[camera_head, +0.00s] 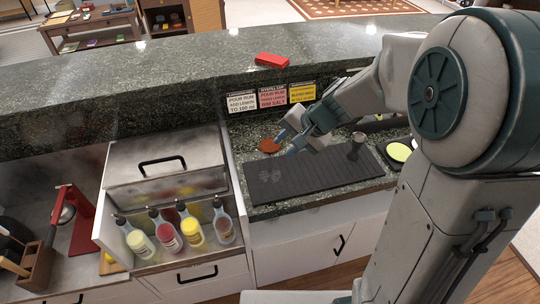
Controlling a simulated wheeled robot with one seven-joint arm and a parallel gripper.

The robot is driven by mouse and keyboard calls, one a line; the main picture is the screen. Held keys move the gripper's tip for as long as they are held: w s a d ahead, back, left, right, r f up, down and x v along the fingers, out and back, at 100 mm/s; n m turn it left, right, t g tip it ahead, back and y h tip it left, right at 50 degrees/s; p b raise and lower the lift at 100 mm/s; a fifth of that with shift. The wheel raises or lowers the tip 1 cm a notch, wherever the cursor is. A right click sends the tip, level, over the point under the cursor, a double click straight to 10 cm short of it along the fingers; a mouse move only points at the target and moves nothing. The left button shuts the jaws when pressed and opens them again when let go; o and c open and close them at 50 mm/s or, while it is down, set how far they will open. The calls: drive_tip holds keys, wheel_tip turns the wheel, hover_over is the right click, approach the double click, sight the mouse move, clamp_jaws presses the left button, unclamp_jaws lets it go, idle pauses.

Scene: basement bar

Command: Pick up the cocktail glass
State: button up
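A faint, clear shape (270,175) shows at the left end of the black bar mat (320,185). It looks like glassware, perhaps more than one piece, and is too small and transparent to tell its form. It is the only thing in view that could be the cocktail glass. My gripper (287,142) is above the counter behind the mat, to the upper right of the clear shape and apart from it. Its two blue-tipped fingers are spread and point left, with nothing seen between them. A round orange-brown disc (268,145) lies just left of the fingertips.
A dark metal vessel (354,146) stands at the mat's right back. Yellow-filled round dish (398,152) lies farther right. Three recipe cards (272,97) stand behind, below the raised ledge with a red box (272,60). Several bottles (195,232) stand in a rack at left, beside the steel bin (165,160).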

sight(281, 148)
drive_tip(key=shift+x, duration=1.8)
clamp_jaws()
drive_tip(key=shift+r, duration=0.15)
